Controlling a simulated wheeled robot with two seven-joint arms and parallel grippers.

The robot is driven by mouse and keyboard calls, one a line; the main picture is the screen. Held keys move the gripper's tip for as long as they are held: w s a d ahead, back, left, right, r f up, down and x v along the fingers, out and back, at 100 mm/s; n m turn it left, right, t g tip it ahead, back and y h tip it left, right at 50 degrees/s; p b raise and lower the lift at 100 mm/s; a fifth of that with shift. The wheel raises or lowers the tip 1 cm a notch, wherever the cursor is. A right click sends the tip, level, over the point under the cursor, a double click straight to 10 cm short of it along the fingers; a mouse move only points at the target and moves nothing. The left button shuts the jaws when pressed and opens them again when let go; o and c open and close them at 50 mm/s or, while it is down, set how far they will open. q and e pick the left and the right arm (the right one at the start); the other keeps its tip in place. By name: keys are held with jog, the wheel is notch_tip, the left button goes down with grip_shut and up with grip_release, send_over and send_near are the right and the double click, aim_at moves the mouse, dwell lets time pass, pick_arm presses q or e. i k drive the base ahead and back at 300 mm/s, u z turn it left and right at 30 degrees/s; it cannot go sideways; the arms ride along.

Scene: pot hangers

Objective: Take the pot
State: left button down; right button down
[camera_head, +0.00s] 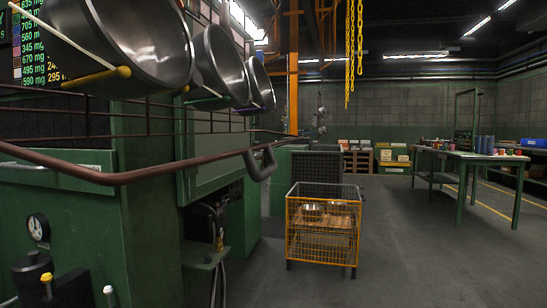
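Three metal pots hang in a row at the upper left, their round open mouths turned towards the right of the picture. The nearest and largest pot (138,40) is cut off by the top edge and has a yellow-tipped rod (90,78) in front of it. The middle pot (220,62) has a green rod at its lower edge. The farthest pot (261,84) has a dark purple rod below it. How the pots are held at the back is hidden. Neither of my grippers shows in this view.
A reddish-brown rail (170,172) crosses below the pots, with a grey hook-like piece (262,163) at its far end. A green machine body (150,220) fills the left. An orange wire cart (322,235) stands mid-floor. A green table (468,155) stands right.

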aim_at(262, 89)
jog(key=u, duration=1.7)
jog(key=k, duration=0.95)
jog(key=z, duration=1.15)
jog(key=i, duration=0.5)
jog(key=z, duration=0.05)
